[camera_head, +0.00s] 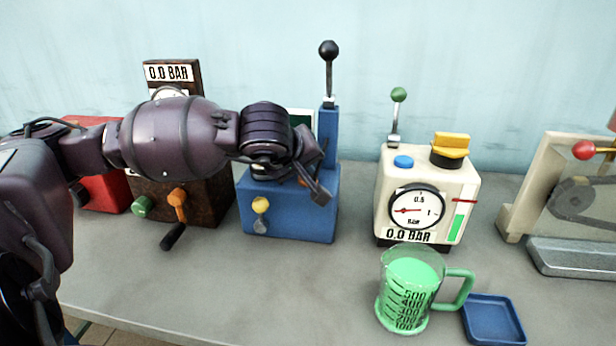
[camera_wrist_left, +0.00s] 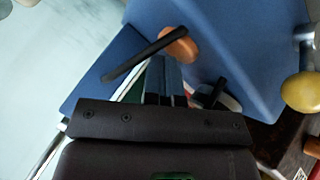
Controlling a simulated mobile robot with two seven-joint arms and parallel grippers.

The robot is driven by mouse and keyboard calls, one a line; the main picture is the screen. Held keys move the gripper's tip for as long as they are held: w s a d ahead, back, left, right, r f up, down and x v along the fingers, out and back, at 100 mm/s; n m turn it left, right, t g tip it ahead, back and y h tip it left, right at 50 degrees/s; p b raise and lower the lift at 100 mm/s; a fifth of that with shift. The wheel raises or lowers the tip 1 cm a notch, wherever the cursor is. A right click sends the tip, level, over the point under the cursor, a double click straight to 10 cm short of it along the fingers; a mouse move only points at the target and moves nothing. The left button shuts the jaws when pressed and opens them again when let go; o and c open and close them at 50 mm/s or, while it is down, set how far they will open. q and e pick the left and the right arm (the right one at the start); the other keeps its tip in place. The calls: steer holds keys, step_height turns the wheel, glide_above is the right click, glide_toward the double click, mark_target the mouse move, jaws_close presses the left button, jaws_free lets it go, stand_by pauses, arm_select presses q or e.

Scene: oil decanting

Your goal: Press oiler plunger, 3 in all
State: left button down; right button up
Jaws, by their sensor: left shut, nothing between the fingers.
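A blue box machine (camera_head: 290,215) stands in the middle of the table, with a tall blue post carrying an upright rod with a black ball knob (camera_head: 328,50). A yellow knob (camera_head: 260,205) is on its front. My left gripper (camera_head: 321,194) is over the top right of this box, pointing down and right, shut and empty. In the left wrist view its fingers (camera_wrist_left: 165,78) are close to an orange knob (camera_wrist_left: 180,45) with a black bar across it; contact cannot be told. My arm hides much of the box top. Which part is the oiler plunger is unclear. My right gripper is not in view.
Right stands a cream machine (camera_head: 455,185) with a gauge and green-knobbed lever (camera_head: 398,95). In front are a green-filled measuring jug (camera_head: 400,295) and a blue tray (camera_head: 490,318). A dark brown machine (camera_head: 205,195) is left, a belt machine (camera_head: 525,190) far right.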

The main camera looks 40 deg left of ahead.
arm_select(q)
steer(key=shift+f, duration=0.3)
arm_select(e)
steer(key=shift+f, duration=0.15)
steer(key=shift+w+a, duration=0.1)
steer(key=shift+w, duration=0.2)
arm_select(q)
steer(key=shift+r, duration=1.05)
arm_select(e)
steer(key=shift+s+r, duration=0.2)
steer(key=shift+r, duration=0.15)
arm_select(q)
steer(key=shift+r+p, duration=0.65)
steer(key=shift+r, duration=1.85)
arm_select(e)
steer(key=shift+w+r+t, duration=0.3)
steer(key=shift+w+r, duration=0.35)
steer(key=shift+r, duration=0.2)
